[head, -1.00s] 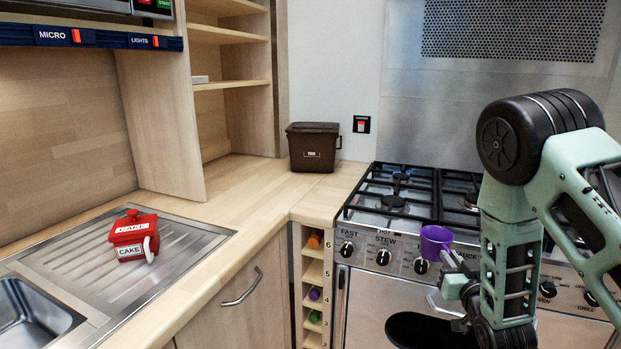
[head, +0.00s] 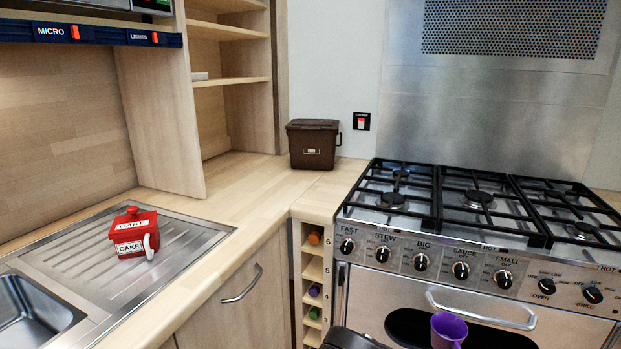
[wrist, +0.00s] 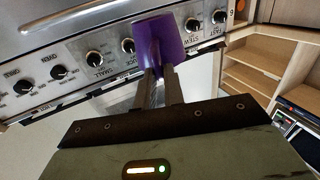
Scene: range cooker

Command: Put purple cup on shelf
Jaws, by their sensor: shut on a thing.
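The purple cup (head: 448,330) shows at the bottom edge of the head view, in front of the oven door, its lower part cut off. In the wrist view my gripper (wrist: 160,72) is shut on the purple cup (wrist: 158,42), with the fingers at its near side. The wooden shelf unit (head: 232,80) stands in the back left corner with several open boards. It also shows at the right of the wrist view (wrist: 250,78). The cup is well apart from the shelves.
The range cooker (head: 480,205) with black pan grates fills the right. A brown bin (head: 313,146) stands on the corner worktop (head: 240,180). A red cake tin (head: 134,234) sits on the sink drainer.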

